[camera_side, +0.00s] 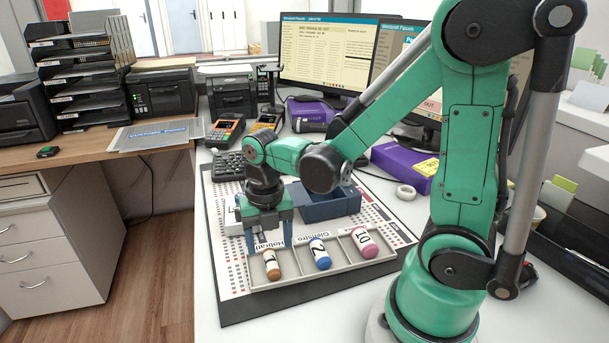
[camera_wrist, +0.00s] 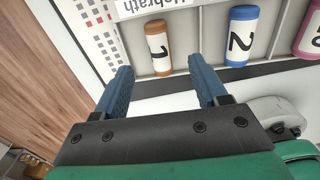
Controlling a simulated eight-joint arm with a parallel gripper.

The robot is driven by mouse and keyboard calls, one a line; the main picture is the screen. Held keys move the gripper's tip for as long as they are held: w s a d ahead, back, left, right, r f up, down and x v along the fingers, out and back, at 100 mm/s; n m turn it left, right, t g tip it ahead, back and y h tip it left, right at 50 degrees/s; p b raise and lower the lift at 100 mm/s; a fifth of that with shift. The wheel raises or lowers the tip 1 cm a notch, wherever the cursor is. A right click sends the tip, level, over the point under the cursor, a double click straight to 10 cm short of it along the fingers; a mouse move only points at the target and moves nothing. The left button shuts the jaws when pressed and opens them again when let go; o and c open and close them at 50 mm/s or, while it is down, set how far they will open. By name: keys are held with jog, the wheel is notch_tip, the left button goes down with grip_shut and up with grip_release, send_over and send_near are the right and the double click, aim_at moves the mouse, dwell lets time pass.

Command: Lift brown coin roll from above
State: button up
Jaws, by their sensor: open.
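The brown coin roll (camera_side: 272,266) has a white band with a dark mark. It lies in the left compartment of a shallow grey tray (camera_side: 318,273). My gripper (camera_side: 268,243) is open with blue fingers pointing down, above and just behind the roll in the side view. In the wrist view the brown coin roll (camera_wrist: 157,42) shows beyond the fingertips, roughly midway between the open fingers (camera_wrist: 160,66). The fingers hold nothing. Whether a fingertip touches the tray cannot be told.
A blue roll (camera_side: 320,255) and a pink roll (camera_side: 364,243) lie in the neighbouring compartments. Name labels stand along the tray's back edge. A dark blue box (camera_side: 330,203) stands behind. Card terminals (camera_side: 225,131), purple boxes and monitors are farther back. The mat's front edge is clear.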

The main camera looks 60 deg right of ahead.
aim_at(271, 259)
jog(key=shift+f, duration=2.2)
grip_shut()
